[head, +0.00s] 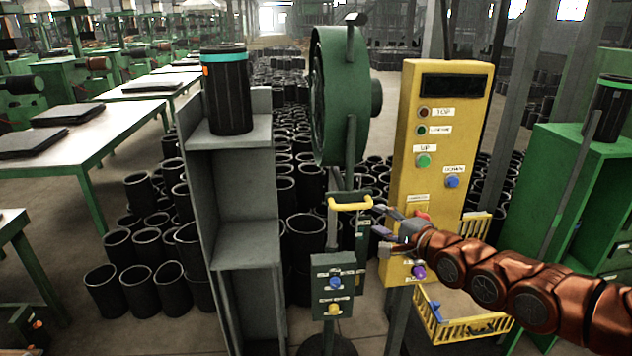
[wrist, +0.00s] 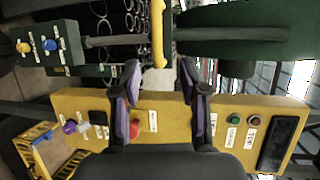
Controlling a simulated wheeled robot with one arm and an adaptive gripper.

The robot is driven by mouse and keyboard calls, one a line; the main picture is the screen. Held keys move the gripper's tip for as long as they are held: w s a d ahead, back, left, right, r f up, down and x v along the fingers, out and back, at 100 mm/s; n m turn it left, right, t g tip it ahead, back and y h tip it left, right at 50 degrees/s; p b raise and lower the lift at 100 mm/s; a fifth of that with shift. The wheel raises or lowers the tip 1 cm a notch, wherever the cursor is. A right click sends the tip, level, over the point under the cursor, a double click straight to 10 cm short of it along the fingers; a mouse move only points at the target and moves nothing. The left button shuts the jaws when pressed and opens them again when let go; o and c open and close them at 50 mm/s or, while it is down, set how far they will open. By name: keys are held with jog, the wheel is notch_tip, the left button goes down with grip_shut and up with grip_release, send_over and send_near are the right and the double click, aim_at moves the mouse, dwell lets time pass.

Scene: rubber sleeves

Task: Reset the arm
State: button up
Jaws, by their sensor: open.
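My arm (head: 500,280), copper-coloured, reaches in from the right edge of the head view. My gripper (head: 381,220) is at its end, in front of the lower part of the yellow control panel (head: 408,130). It also shows in the wrist view (wrist: 160,68), with its two purple-padded fingers apart and nothing between them. A yellow handle (head: 350,203) is just left of the fingertips in the head view; in the wrist view the handle (wrist: 158,30) lies beyond the gap between them. I cannot tell any contact. A red button (head: 421,216) is partly hidden behind my gripper.
A green fan (head: 338,95) stands behind the handle, above a small green button box (head: 334,290). A grey shelf (head: 245,180) bears a black sleeve (head: 227,95). A yellow basket (head: 470,327) is below my arm. A green cabinet (head: 570,180) stands at the right.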

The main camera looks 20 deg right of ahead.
jog(key=s+a+f+n+g+h, duration=0.2)
jog(key=s+a+f+n+g, duration=0.65)
jog(key=f, duration=0.25)
jog(key=s+a+r+n+g, duration=0.1)
jog(key=s+a+n+g, duration=0.1)
jog(key=s, duration=0.7)
jog(key=s+a+r+n+g+h, duration=0.1)
jog(key=s+a+n+g, duration=0.1)
jog(key=s, duration=0.7)
jog(key=s+a+r+n+g, duration=0.1)
jog(key=s+a+n+g, duration=0.1)
jog(key=s+g, duration=0.3)
jog(key=s+n, duration=0.1)
jog(key=s, duration=0.3)
jog(key=shift+s+a+n+h, duration=0.25)
jog(key=shift+s+n+h, duration=0.1)
jog(key=shift+h, duration=0.05)
